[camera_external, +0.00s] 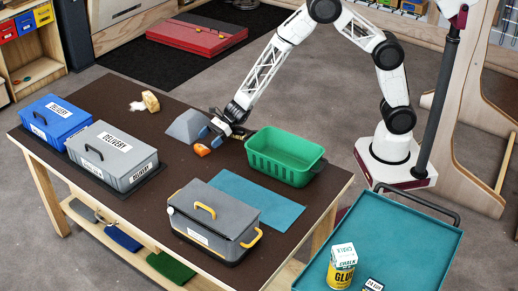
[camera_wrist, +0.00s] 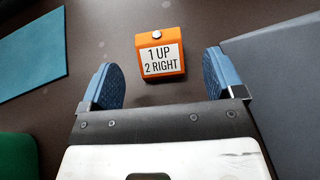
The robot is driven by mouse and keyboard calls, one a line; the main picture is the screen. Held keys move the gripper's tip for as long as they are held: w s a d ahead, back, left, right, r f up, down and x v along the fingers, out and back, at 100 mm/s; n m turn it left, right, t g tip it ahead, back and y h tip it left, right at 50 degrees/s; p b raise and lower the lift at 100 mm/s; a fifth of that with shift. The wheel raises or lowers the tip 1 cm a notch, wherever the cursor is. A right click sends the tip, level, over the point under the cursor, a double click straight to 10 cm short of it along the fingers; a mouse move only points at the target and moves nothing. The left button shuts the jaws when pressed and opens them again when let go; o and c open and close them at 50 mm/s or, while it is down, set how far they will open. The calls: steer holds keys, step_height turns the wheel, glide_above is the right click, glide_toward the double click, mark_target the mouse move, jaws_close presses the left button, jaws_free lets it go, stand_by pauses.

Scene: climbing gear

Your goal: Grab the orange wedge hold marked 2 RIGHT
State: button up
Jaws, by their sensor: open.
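An orange hold (camera_wrist: 160,67) lies on the dark table, with a white label reading "1 UP 2 RIGHT" and a round metal bolt head at its far end. In the external view the orange hold (camera_external: 202,150) shows just beside my fingertips. My gripper (camera_wrist: 158,82) is open, its two blue-padded fingers on either side of the hold's line. The hold sits between and slightly ahead of the fingertips, with a gap on both sides and nothing gripped. In the external view my gripper (camera_external: 215,132) is low over the table.
A grey wedge block (camera_external: 187,126) stands close at the left of my gripper; a green basket (camera_external: 268,172) stands at the right. A teal mat (camera_external: 262,203), a grey lidded box (camera_external: 207,222), blue (camera_external: 52,118) and grey (camera_external: 106,150) delivery boxes and a yellowish hold (camera_external: 150,101) share the table.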

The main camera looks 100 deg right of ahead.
mark_target(201, 146)
steer(key=shift+x, duration=2.6)
steer(key=c, duration=1)
steer(key=shift+r, duration=0.15)
steer(key=shift+r, duration=4.9)
